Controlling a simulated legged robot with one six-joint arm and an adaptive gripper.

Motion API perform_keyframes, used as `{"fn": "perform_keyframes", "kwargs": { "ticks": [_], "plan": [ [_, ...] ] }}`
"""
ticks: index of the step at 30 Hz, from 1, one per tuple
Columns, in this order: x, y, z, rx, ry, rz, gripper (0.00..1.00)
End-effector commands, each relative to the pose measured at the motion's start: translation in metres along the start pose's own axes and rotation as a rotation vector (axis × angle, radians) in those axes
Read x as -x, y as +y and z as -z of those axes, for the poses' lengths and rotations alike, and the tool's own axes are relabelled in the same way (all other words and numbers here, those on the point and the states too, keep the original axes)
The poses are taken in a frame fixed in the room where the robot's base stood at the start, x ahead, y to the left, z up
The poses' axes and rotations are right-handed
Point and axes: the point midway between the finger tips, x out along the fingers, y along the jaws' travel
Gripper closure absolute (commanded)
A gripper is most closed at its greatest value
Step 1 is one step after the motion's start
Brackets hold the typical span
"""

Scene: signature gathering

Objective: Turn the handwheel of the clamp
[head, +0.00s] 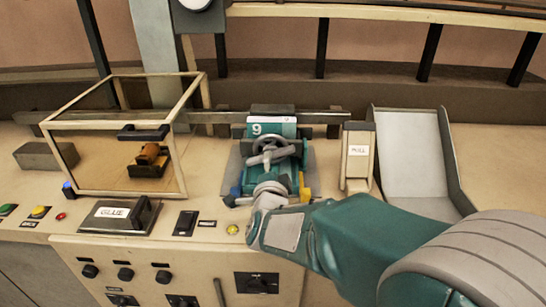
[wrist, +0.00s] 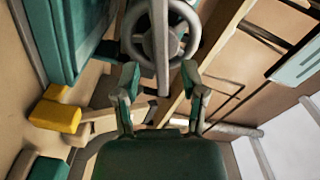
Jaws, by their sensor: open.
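The clamp (head: 288,163) is a green machine with a "9" label, standing on the counter in the middle of the head view. Its grey spoked handwheel (head: 268,150) faces me. In the wrist view the handwheel (wrist: 178,32) is at the top, partly cut off by the frame, with a grey bar (wrist: 161,65) running down from it. My gripper (wrist: 160,82) is open, its two fingers just below the wheel, one on each side of the bar's lower end in the picture. I cannot tell whether they touch anything. In the head view my arm reaches in from the lower right.
A glass case (head: 100,160) with a small orange and black object (head: 150,158) stands left. A "GLUE" box (head: 118,215), buttons and switches line the front. A "PULL" block (head: 358,160) and a grey chute (head: 412,150) stand right. A yellow block (wrist: 55,115) is near the gripper.

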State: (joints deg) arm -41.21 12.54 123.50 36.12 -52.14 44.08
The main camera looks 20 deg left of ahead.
Motion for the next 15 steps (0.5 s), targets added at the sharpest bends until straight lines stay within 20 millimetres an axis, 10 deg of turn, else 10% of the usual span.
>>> {"fn": "perform_keyframes", "kwargs": {
  "ticks": [15],
  "plan": [
    [-0.029,0.000,0.001,0.000,-0.001,-0.001,0.46]
  ]
}}
